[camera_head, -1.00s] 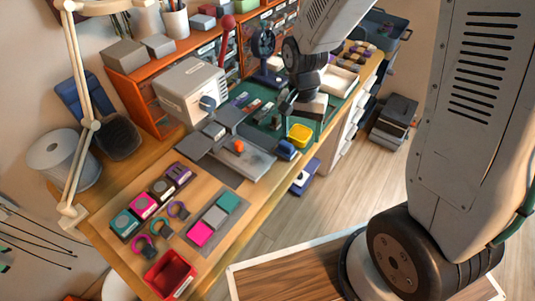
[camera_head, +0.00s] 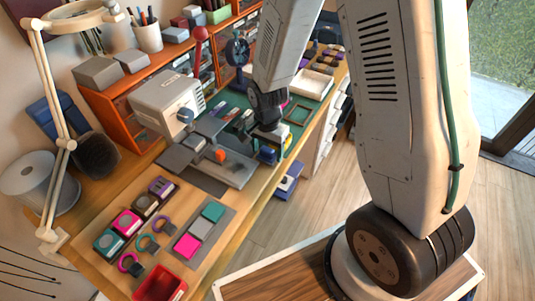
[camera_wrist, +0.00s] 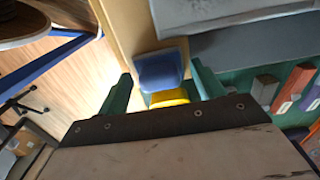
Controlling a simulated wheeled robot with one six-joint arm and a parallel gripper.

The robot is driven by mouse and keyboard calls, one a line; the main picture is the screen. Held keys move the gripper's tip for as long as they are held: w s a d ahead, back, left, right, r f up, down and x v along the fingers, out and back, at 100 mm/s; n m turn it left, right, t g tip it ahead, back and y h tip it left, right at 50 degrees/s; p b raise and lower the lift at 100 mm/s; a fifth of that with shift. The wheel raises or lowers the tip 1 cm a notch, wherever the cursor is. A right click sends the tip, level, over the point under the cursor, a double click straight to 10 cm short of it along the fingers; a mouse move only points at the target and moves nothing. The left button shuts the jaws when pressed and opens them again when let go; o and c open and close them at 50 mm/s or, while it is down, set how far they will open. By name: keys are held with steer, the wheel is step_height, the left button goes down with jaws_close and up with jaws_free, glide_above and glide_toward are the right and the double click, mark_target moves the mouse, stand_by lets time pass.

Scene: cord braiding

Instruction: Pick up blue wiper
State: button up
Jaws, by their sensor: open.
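The blue wiper (camera_head: 268,155) is a small blue block at the front edge of the workbench, beside the grey machine bed. In the wrist view the blue wiper (camera_wrist: 161,70) lies between the two green fingertips of my gripper (camera_wrist: 160,74), which are apart with a gap on each side. A yellow piece (camera_wrist: 170,97) sits beside it, closer to the palm in the picture. In the head view my gripper (camera_head: 271,138) is above the wiper and hides most of the yellow piece. How high the fingers are above the bench is hard to tell.
The grey machine bed (camera_head: 237,172) with an orange knob stands left of the wiper. A green mat (camera_head: 299,113) and a pale tray (camera_head: 312,84) lie behind. Small coloured blocks (camera_wrist: 297,82) lie right in the wrist view. A red bin (camera_head: 160,284) stands at the front left.

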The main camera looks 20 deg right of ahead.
steer(key=c, duration=0.8)
steer(key=shift+r, duration=0.15)
